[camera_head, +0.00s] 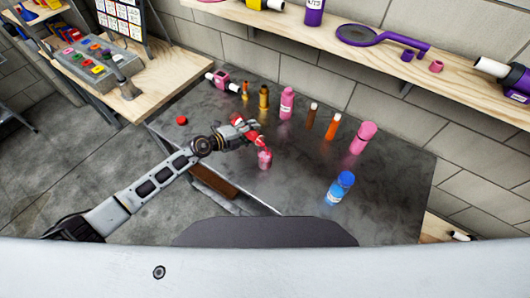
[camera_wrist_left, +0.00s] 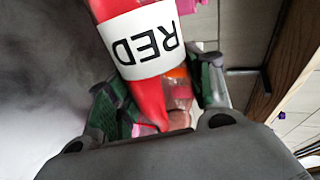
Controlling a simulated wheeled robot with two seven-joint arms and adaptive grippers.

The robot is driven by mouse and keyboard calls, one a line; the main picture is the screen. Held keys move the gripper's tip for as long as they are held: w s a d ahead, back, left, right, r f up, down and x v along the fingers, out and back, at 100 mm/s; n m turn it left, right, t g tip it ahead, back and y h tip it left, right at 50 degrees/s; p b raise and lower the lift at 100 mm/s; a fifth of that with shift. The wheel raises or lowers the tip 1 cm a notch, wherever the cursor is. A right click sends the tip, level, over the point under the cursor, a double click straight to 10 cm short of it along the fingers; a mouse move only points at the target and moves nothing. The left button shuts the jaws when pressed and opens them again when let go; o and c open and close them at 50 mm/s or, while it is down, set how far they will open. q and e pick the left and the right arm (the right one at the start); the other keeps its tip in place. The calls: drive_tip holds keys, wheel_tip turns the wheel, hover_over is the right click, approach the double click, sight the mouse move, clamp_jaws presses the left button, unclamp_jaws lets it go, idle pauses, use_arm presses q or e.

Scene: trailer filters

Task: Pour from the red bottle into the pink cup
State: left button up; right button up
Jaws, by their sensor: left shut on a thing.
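My left gripper (camera_head: 244,131) is shut on the red bottle (camera_head: 258,141) and holds it tilted over the table. In the left wrist view the red bottle (camera_wrist_left: 140,35) shows its white RED label, with green-edged fingers on both sides. Its narrow red neck points down toward the pink cup. The pink cup (camera_head: 265,160) stands upright on the dark table, just below the bottle's lower end. It shows partly in the left wrist view (camera_wrist_left: 178,117) behind the neck. I cannot tell whether liquid is flowing. My right gripper is not in view.
A red cap (camera_head: 182,121) lies at the left of the table (camera_head: 300,180). Pink bottles (camera_head: 287,103) (camera_head: 362,138), brown and orange ones (camera_head: 332,127) stand along the back. A blue bottle (camera_head: 340,187) stands at the right front. A wooden shelf (camera_head: 380,60) runs behind.

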use_arm(q)
drive_tip(key=shift+w+f+n+b, duration=0.1)
drive_tip(key=shift+f+n+b, duration=0.5)
drive_tip(key=shift+b, duration=0.45)
drive_tip(key=b, duration=0.2)
drive_tip(key=f+n+g+h+b, duration=0.1)
drive_tip(key=b, duration=0.1)
drive_tip(key=shift+w+a+f, duration=0.1)
drive_tip(key=shift+w+a, duration=0.2)
drive_tip(key=shift+p, duration=0.3)
drive_tip(key=shift+f+n, duration=0.1)
drive_tip(key=shift+n, duration=0.2)
